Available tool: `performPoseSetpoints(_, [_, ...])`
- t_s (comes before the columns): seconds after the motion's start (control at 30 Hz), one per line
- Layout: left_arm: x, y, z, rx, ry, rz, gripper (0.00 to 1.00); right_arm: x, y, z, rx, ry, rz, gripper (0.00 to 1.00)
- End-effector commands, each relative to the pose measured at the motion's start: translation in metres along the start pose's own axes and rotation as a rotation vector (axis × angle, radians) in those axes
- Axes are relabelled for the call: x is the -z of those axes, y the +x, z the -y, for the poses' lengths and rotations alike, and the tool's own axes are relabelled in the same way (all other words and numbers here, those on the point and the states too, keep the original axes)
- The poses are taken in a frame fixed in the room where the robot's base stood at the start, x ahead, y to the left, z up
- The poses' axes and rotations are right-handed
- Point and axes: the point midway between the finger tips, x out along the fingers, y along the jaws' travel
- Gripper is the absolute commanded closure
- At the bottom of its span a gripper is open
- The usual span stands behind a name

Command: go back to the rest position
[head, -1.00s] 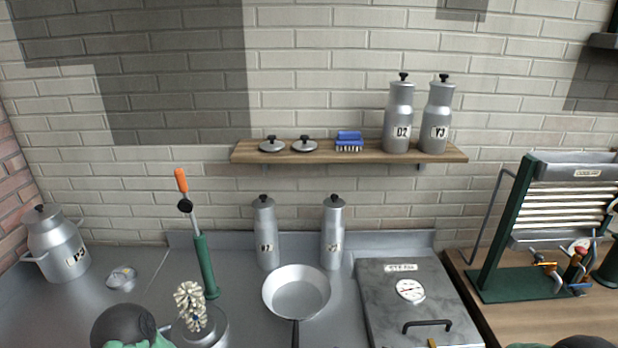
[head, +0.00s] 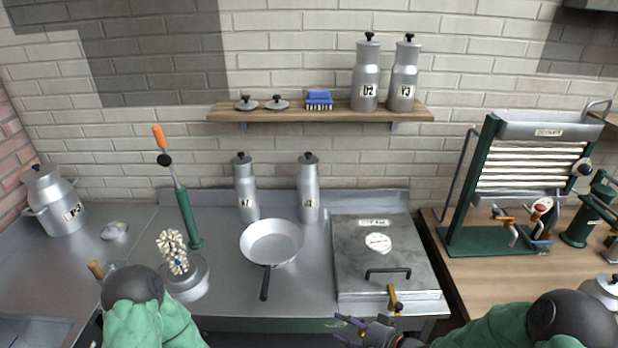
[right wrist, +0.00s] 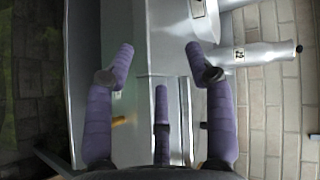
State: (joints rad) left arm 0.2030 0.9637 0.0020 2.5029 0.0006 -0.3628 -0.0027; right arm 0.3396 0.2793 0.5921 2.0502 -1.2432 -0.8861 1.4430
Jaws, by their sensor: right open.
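My right gripper (head: 352,332) is at the bottom of the head view, in front of the lidded metal box (head: 385,255) with its gauge and black handle. In the right wrist view its purple fingers (right wrist: 160,75) are spread apart with nothing between them. My left arm shows as a green sleeve with a dark joint at the lower left of the head view; its gripper is hidden. Two canisters, D2 (head: 366,78) and Y3 (head: 404,80), stand upright on the wooden shelf (head: 320,113), apart from my grippers.
Two more canisters (head: 246,190) (head: 308,190) stand on the metal counter behind a pan (head: 271,243). A pot with a whisk-like head (head: 185,275) and a green lever post (head: 188,215) stand left. A green rack (head: 530,170) stands on the right wooden table. A large can (head: 55,205) stands far left.

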Motion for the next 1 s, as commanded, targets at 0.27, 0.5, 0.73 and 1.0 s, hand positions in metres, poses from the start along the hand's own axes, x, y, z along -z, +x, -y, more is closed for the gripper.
performPoseSetpoints(0.27, [-0.001, 0.000, 0.000, 0.000, 0.000, 0.001, 0.13, -0.009, 0.013, -0.051, -0.176, -0.060, -0.048, 0.46])
performPoseSetpoints(0.5, [-0.001, 0.000, 0.000, 0.000, 0.000, 0.001, 0.13, -0.057, 0.009, -0.137, -0.495, -0.150, 0.034, 0.46])
performPoseSetpoints(0.73, [-0.001, 0.000, 0.000, 0.000, 0.000, 0.001, 0.13, -0.131, -0.021, -0.202, -0.755, -0.212, 0.269, 0.46])
performPoseSetpoints(1.0, [-0.001, 0.000, 0.000, 0.000, 0.000, 0.001, 0.13, -0.167, -0.040, -0.219, -0.835, -0.229, 0.400, 0.46])
